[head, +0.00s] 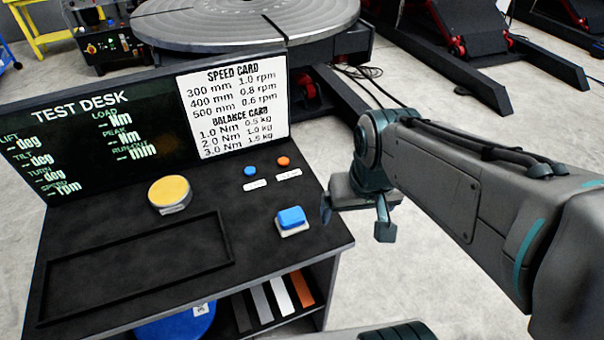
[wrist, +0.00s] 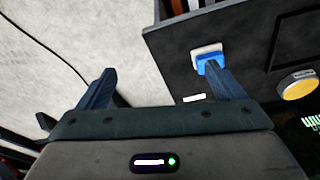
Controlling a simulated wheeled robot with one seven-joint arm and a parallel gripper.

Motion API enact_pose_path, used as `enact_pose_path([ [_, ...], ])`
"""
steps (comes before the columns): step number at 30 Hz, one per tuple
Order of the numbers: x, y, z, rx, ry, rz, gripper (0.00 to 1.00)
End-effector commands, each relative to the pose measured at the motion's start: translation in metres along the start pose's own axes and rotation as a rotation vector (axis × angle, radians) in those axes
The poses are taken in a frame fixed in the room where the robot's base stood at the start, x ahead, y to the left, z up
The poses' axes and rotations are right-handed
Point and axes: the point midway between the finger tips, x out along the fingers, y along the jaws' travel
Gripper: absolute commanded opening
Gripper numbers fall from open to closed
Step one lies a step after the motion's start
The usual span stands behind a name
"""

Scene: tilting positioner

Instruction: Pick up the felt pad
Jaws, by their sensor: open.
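A small blue block (head: 291,217) sits on a white base (head: 292,231) on the right part of the dark desk top; it looks like the felt pad, though its material cannot be told. My gripper (head: 356,213) is open and empty, off the desk's right edge and to the right of the block. In the wrist view, the block (wrist: 205,66) shows just beyond the tip of the right finger, which partly covers it. The space between the fingers (wrist: 158,72) shows floor and the desk's edge.
A round yellow-topped knob (head: 170,192) and an empty shallow recess (head: 140,268) lie left of the block. Blue (head: 250,171) and orange (head: 283,161) buttons sit behind it. The upright display panel (head: 80,140) and white card (head: 235,105) stand at the back.

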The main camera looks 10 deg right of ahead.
Motion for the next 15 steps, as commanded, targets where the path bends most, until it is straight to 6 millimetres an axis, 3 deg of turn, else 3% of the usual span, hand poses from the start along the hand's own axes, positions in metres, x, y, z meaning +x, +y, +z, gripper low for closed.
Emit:
enact_pose_path([
  [4, -0.002, -0.023, -0.034, -0.071, -0.066, -0.024, 0.89],
  [9, 0.010, -0.054, -0.071, -0.145, -0.143, -0.034, 0.89],
  [15, 0.029, -0.089, -0.097, -0.217, -0.206, -0.027, 0.89],
])
